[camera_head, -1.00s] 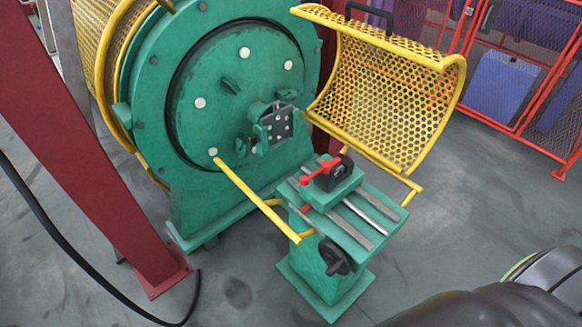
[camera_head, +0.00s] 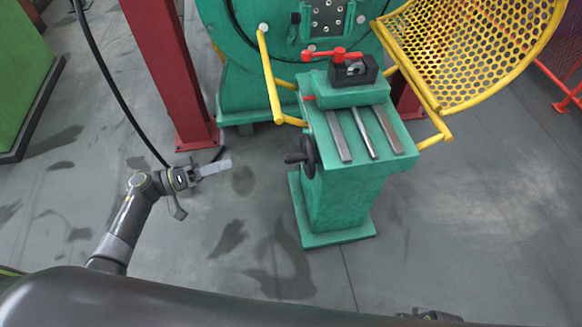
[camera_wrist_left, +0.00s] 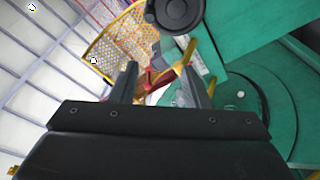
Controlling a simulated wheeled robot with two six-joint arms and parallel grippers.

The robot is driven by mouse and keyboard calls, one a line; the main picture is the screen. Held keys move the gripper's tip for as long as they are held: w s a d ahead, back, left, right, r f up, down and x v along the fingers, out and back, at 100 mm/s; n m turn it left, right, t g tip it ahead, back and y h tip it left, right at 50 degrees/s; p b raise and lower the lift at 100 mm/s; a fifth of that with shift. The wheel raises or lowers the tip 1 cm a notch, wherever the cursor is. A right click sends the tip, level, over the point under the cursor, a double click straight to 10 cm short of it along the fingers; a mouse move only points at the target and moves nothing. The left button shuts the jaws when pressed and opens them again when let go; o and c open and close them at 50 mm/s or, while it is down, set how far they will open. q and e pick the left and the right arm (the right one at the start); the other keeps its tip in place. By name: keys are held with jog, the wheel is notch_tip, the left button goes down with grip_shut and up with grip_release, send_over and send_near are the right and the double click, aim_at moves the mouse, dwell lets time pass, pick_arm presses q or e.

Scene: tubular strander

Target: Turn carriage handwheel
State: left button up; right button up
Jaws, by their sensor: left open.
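The black carriage handwheel (camera_head: 309,157) sits on the left side of the green carriage stand (camera_head: 345,195), with its knob pointing left. In the left wrist view the round black handwheel (camera_wrist_left: 175,12) shows at the top, beyond the fingertips. My left gripper (camera_head: 204,189) is open and empty, to the left of the handwheel and apart from it. Its two spread fingers also show in the left wrist view (camera_wrist_left: 160,80). A small dark part at the bottom edge of the head view looks like my right gripper (camera_head: 432,315); its fingers cannot be made out.
The carriage top bears metal rails (camera_head: 362,132) and a clamp with a red handle (camera_head: 332,54). A yellow bar (camera_head: 270,80) stands close to the carriage's left. A yellow mesh guard (camera_head: 470,45) is at right. A red post (camera_head: 165,75) and black cable (camera_head: 110,85) are left.

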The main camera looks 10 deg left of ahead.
pick_arm(q)
jog(key=g, duration=0.3)
jog(key=b, duration=0.3)
send_near(293, 159)
jog(key=shift+m+h, duration=0.3)
jog(key=shift+m, duration=0.1)
jog(key=x, duration=0.3)
jog(key=f+x, duration=0.1)
jog(key=x, duration=0.5)
jog(key=shift+w+f, duration=0.25)
jog(key=shift+w, duration=0.15)
jog(key=shift+w+d, duration=0.1)
jog(key=shift+d, duration=0.35)
pick_arm(e)
jog(key=r, duration=0.1)
jog(key=w+r, duration=0.1)
jog(key=r+t, duration=0.1)
jog(key=shift+w+a+r+y, duration=0.2)
jog(key=shift+a+y, duration=0.1)
jog(key=shift+a, duration=0.1)
pick_arm(q)
grip_shut()
pick_arm(e)
jog(key=shift+s, duration=0.1)
